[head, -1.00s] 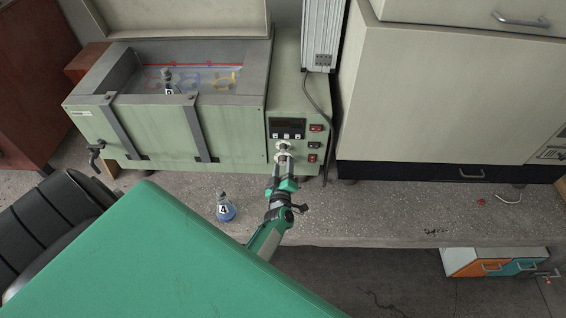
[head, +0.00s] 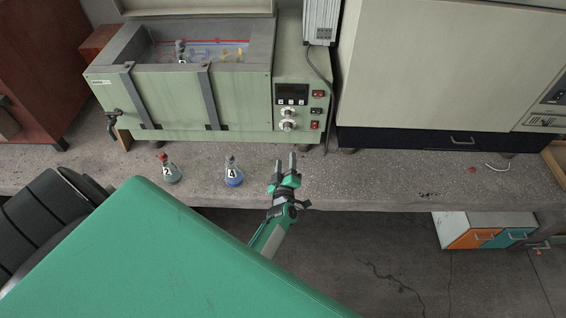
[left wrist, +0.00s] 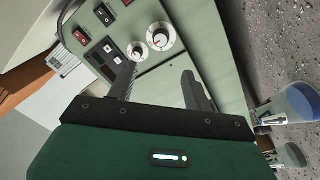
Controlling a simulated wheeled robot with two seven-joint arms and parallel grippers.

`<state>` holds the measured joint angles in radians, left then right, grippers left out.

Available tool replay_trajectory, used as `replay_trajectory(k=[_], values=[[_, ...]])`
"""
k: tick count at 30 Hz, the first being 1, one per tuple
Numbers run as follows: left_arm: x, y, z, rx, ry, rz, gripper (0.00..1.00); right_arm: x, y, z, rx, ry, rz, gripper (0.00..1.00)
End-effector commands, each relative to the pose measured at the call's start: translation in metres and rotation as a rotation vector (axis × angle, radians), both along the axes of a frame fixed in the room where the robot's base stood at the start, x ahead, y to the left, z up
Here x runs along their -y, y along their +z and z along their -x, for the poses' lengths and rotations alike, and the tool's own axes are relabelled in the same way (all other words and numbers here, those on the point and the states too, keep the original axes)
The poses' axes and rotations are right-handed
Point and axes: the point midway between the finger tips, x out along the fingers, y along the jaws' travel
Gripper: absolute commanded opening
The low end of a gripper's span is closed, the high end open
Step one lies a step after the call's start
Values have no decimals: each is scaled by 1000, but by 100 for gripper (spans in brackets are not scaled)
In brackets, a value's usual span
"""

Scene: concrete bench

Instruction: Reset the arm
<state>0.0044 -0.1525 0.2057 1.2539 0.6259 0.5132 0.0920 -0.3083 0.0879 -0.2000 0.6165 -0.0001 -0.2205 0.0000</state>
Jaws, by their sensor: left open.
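My left gripper (head: 284,163) is open and empty, over the front part of the concrete bench in the head view. Its fingers point toward the green water bath's control panel (head: 303,95), with a clear gap to the knobs. In the left wrist view the two open fingers (left wrist: 160,82) show with nothing between them, and the panel's white knobs (left wrist: 160,38) lie beyond. My right gripper is not in view.
A flask with blue liquid (head: 233,174) stands just left of the gripper, and a red-topped flask (head: 169,170) stands farther left. The water bath (head: 180,100) holds another flask (head: 181,51). A large cream cabinet (head: 440,75) stands right. The bench (head: 400,180) right of the gripper is mostly clear.

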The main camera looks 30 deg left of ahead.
Motion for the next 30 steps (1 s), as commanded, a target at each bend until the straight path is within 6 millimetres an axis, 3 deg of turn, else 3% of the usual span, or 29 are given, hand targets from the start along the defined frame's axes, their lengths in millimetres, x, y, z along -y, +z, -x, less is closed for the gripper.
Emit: replay_trajectory(k=[7, 12, 17, 20, 23, 26, 30], values=[[1, 0, -1, 1, -1, 0, 51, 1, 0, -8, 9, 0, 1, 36], [1, 0, 0, 0, 0, 0, 51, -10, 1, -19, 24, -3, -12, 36], [1, -1, 0, -2, -1, 0, 51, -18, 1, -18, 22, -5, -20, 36], [7, -15, 3, -36, -27, -11, 51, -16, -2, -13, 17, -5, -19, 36], [23, -54, 13, -135, -103, -43, 51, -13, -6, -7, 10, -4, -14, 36], [48, -113, 37, -289, -221, -96, 51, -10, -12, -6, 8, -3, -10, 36], [79, -203, 91, -532, -403, -174, 51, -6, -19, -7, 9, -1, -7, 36]])
